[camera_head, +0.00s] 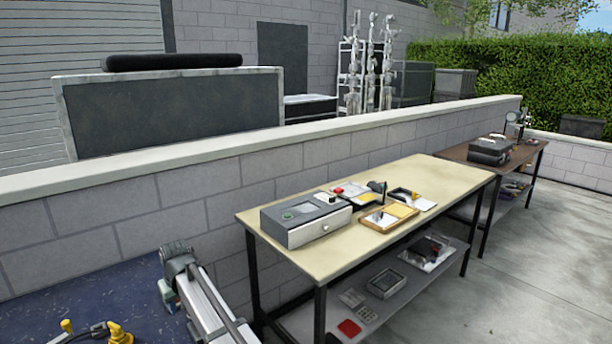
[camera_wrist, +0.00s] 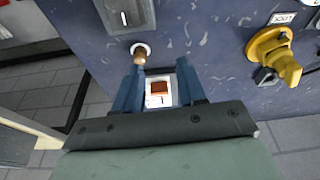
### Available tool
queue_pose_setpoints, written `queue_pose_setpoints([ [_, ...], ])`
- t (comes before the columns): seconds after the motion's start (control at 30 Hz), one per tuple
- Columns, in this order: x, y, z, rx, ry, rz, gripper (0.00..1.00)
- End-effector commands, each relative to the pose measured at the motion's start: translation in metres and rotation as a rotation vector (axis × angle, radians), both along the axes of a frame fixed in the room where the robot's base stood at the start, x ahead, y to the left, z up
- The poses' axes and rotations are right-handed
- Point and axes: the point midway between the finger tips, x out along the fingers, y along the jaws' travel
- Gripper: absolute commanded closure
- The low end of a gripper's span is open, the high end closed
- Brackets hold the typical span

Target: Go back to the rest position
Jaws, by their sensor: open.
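My gripper (camera_wrist: 160,66) shows in the wrist view with its two blue fingers apart and nothing held between them. A white plate with an orange-red rocker switch (camera_wrist: 160,92) shows in the gap between the fingers. I cannot tell whether the fingers touch it. A small knob with a brownish tip (camera_wrist: 140,54) sits on the dark blue panel (camera_wrist: 200,45) just beyond the left fingertip.
A yellow handle (camera_wrist: 276,58) stands out from the panel at right. In the head view, yellow handles (camera_head: 120,334) show at the lower left on a dark blue surface (camera_head: 95,295). A cream-topped table (camera_head: 380,250) bears a grey box (camera_head: 305,222) and small trays. A low block wall (camera_head: 150,215) runs behind.

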Motion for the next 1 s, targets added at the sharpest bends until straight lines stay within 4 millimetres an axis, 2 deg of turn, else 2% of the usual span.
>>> queue_pose_setpoints([
  [0.03,0.020,-0.022,-0.009,0.015,-0.012,-0.042,0.60],
  [0.2,0.076,-0.080,-0.031,0.070,-0.056,-0.164,0.60],
  [0.37,0.122,-0.140,-0.052,0.117,-0.100,-0.277,0.60],
  [0.43,0.134,-0.172,-0.071,0.123,-0.105,-0.324,0.60],
  [0.67,0.104,-0.252,-0.165,0.043,-0.013,-0.397,0.60],
  [0.8,0.077,-0.298,-0.218,-0.007,0.052,-0.439,0.60],
  [1.0,0.030,-0.362,-0.283,-0.074,0.147,-0.497,0.60],
])
